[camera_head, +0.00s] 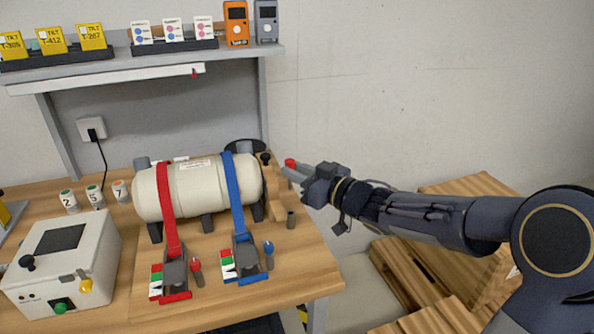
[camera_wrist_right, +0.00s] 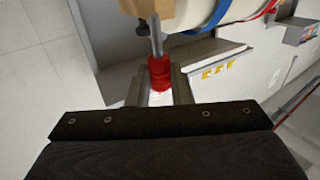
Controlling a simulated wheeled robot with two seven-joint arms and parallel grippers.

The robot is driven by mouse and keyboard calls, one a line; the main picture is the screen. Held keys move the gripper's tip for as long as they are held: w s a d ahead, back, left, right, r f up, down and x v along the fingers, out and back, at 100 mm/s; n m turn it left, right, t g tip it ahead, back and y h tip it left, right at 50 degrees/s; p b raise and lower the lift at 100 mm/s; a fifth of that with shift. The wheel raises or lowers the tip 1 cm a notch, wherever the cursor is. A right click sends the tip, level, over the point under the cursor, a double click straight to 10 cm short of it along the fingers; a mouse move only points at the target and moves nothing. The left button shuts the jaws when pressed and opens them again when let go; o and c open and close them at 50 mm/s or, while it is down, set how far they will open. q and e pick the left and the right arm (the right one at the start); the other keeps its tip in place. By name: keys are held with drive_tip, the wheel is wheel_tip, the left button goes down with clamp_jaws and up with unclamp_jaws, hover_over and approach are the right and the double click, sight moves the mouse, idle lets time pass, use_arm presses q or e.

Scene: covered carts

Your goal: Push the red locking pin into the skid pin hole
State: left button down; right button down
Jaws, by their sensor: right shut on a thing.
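The red locking pin (camera_head: 290,163) is held between the fingers of my right gripper (camera_head: 289,170), at the right end of the cream tank. In the right wrist view the pin's red head (camera_wrist_right: 159,73) sits between the fingertips of the right gripper (camera_wrist_right: 160,84). Its metal shaft points away from the gripper toward a wooden block (camera_wrist_right: 150,8). The wooden block also shows in the head view (camera_head: 277,204), beside the tank's end. I cannot tell whether the shaft tip is in a hole or only in front of the wood. My left gripper is out of view.
The cream tank (camera_head: 200,188) is strapped by a red strap (camera_head: 166,210) and a blue strap (camera_head: 236,200) on the wooden table (camera_head: 310,275). A control box (camera_head: 58,268) is at left. Wooden pallets (camera_head: 425,265) lie below the right arm.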

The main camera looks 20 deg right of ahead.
wheel_tip(320, 180, down, 6)
drive_tip(key=b, duration=0.5)
drive_tip(key=shift+r, duration=0.1)
drive_tip(key=shift+p, duration=0.3)
idle(1.4)
drive_tip(key=shift+f+b, duration=0.9)
drive_tip(key=shift+f, duration=0.15)
drive_tip(key=shift+r+p, duration=0.25)
drive_tip(key=shift+p, duration=0.05)
drive_tip(key=shift+r+p, duration=0.45)
drive_tip(key=shift+r, duration=0.1)
idle(1.3)
